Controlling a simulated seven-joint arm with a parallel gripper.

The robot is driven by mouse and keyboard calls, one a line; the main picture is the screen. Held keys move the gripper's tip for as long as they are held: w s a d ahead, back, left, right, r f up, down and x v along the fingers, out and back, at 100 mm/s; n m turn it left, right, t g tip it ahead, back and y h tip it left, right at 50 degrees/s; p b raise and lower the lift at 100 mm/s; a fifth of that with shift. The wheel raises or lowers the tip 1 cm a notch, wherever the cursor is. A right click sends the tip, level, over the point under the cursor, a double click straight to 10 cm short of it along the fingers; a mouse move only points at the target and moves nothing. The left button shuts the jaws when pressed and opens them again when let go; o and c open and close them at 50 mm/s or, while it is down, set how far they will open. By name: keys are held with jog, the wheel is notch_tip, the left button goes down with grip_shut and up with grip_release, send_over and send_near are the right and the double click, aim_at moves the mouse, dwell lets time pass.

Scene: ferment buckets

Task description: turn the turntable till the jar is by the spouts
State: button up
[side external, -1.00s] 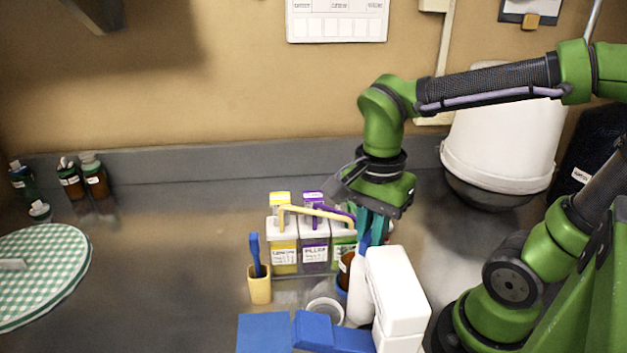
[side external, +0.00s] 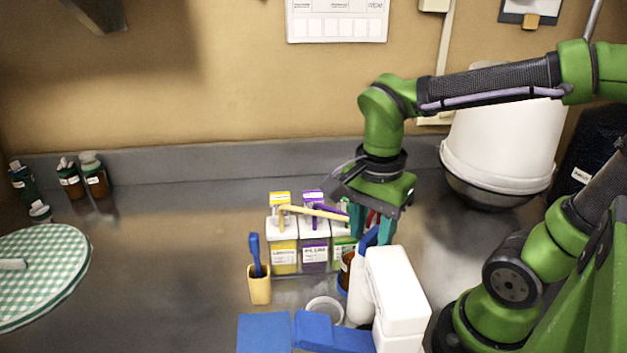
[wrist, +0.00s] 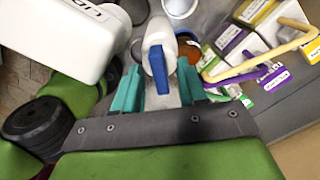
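A brown jar (side external: 346,268) stands in front of the green-labelled bucket, partly hidden; its round top shows in the wrist view (wrist: 190,52). A small blue edge (side external: 342,292) shows at its base; I cannot clearly make out the turntable. My gripper (side external: 373,232) points down behind the white bottle (side external: 359,300). In the wrist view its teal fingers (wrist: 160,88) are apart, with a blue bar (wrist: 159,68) on the bottle between them. I cannot tell whether they touch it.
Labelled yellow (side external: 284,256), purple (side external: 314,256) and green (side external: 342,250) buckets stand in a row. A yellow cup (side external: 260,288) with a blue tool is at left. A white block (side external: 398,290) and blue pieces (side external: 264,333) are in front.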

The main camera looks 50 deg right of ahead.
notch_tip(320, 180, up, 17)
dwell(0.6)
jog(key=w+d+f+n+t+y, duration=0.1)
jog(key=d+f+n+t, duration=0.1)
jog(key=f+n, duration=0.4)
jog(key=w+d+f+n+t+y, duration=0.1)
jog(key=f+n+t, duration=0.4)
jog(key=n, duration=0.3)
jog(key=shift+w+d+f, duration=0.2)
jog(key=shift+d+f, duration=0.2)
jog(key=shift+f, duration=0.3)
